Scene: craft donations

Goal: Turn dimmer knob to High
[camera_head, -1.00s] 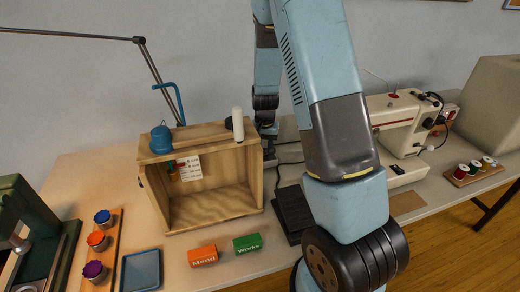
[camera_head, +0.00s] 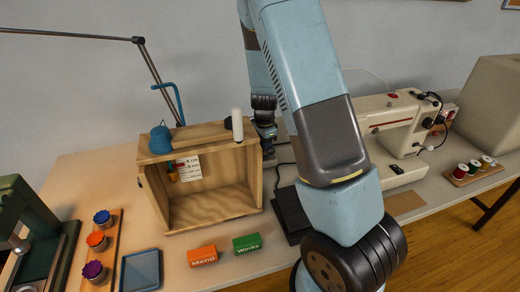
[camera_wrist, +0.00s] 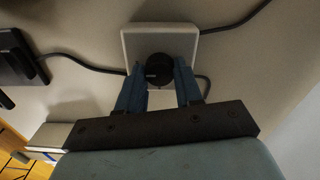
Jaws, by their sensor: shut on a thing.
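The dimmer knob (camera_wrist: 159,68) is a round black knob on a pale square dimmer plate (camera_wrist: 128,38) in the wrist view. My gripper (camera_wrist: 158,75) has its two blue fingers on either side of the knob and is shut on it. A small light mark shows on the knob's face, but any High label is not readable. In the head view my gripper (camera_head: 267,143) is behind the right side of the wooden box, and the knob and plate are hidden there.
A wooden box (camera_head: 215,213) with a white spool on top stands left of my gripper. A black pedal (camera_head: 291,213) lies in front. A sewing machine (camera_head: 397,115) stands to the right. Black cables (camera_wrist: 85,66) run beside the dimmer plate.

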